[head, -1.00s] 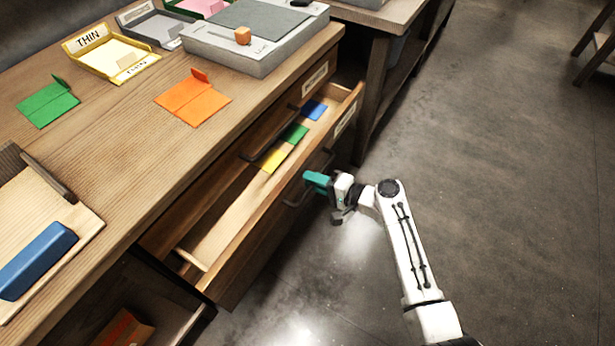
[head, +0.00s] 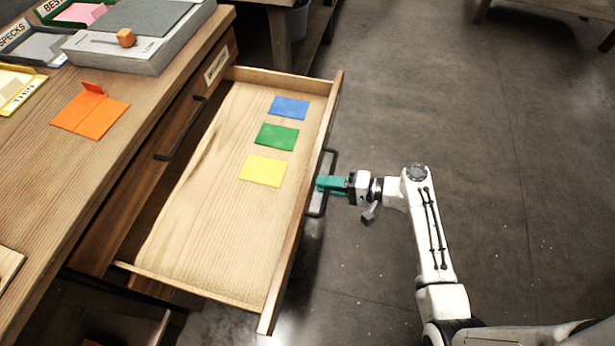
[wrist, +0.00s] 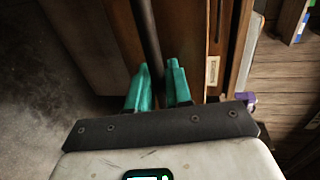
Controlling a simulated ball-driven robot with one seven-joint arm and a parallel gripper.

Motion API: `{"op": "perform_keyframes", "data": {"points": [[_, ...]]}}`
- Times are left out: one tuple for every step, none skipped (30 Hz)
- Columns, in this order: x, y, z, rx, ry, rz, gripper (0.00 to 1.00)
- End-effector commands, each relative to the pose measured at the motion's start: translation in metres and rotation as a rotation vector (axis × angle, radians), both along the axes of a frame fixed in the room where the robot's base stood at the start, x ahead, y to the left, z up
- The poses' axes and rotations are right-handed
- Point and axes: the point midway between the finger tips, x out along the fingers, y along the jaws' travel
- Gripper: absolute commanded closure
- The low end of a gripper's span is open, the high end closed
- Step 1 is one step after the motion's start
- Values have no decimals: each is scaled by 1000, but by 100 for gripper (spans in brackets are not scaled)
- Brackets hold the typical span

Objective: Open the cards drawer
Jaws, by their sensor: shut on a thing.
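The open wooden drawer (head: 190,245) is pulled far out from the bench. A blue card (head: 289,107), a green card (head: 277,137) and a yellow card (head: 263,171) lie flat in a row inside, close to its front. My gripper (head: 323,184) is shut on the dark handle (head: 331,158) on the drawer's front. The wrist view shows the dark handle bar (wrist: 147,35) between the teal fingers of my gripper (wrist: 158,78).
The bench top bears a folded orange card (head: 90,112), a yellow tray (head: 14,86) and a grey box (head: 140,45) with an orange knob. A closed upper drawer front with a handle (head: 180,130) is beside the open drawer. The floor to the right is clear.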

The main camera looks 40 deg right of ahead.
Motion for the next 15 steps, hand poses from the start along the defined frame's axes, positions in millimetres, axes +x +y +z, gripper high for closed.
{"op": "perform_keyframes", "data": {"points": [[-6,-4,-1,1,3,-3,100],[-8,-6,-1,0,3,-2,100],[-11,-8,-1,0,3,-1,100],[-13,-9,-1,0,3,-1,100],[-14,-10,-1,1,2,-1,100],[-16,-11,-1,1,2,0,100],[-17,-12,-1,1,2,0,100],[-18,-12,-1,1,2,0,100],[-19,-13,-1,1,2,1,100],[-19,-13,-1,1,2,1,100],[-19,-13,-1,1,2,1,100],[-20,-13,-1,1,2,1,100],[-20,-14,-1,0,2,1,100],[-20,-14,-1,0,2,1,100],[-20,-13,-1,0,2,1,100]]}}
